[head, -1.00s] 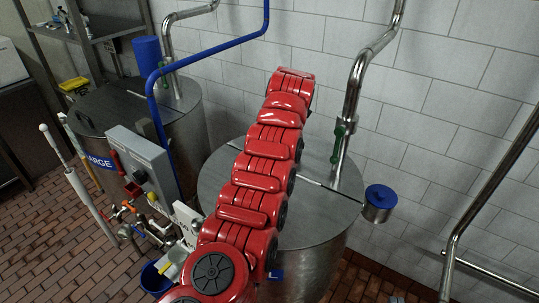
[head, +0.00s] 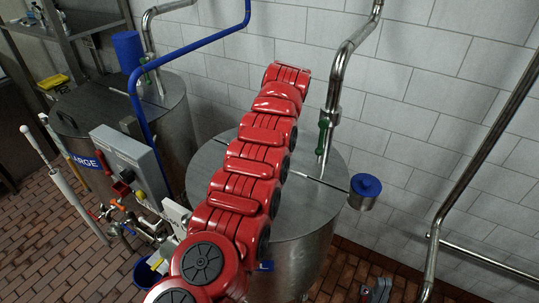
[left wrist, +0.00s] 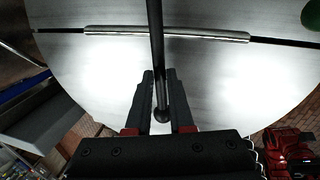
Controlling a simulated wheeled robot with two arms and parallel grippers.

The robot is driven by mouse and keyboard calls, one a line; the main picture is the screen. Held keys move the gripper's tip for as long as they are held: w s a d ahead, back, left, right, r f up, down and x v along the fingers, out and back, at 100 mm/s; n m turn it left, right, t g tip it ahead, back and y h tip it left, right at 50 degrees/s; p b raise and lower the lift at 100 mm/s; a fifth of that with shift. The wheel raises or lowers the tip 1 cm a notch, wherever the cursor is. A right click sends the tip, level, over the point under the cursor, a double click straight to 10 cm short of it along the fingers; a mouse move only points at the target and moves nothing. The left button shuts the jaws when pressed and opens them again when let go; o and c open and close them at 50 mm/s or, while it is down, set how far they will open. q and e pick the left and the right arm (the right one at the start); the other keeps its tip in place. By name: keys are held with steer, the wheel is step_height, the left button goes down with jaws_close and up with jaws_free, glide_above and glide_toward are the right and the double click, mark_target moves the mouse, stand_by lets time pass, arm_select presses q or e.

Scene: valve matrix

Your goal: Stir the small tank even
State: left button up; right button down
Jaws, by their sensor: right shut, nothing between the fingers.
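The small tank (head: 318,218) is a round steel vessel with a flat lid, at the centre of the head view. My red left arm stretches across it from the bottom left, hiding part of the lid and my left gripper. In the left wrist view, my left gripper (left wrist: 160,88) is over the steel lid (left wrist: 95,85), its black fingers either side of a black rod (left wrist: 156,40). The rod has a ball end and appears gripped. My right gripper (head: 376,290) is low at the bottom edge of the head view, shut and empty, away from the tank.
A large labelled tank (head: 165,110) stands at the left. A grey control box (head: 130,160) and valves are between the tanks. A steel pipe (head: 333,100) rises behind the small tank. Brick floor is open at lower left.

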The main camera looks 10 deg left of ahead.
arm_select(q)
steer(key=o, duration=0.4)
steer(key=shift+d, duration=0.15)
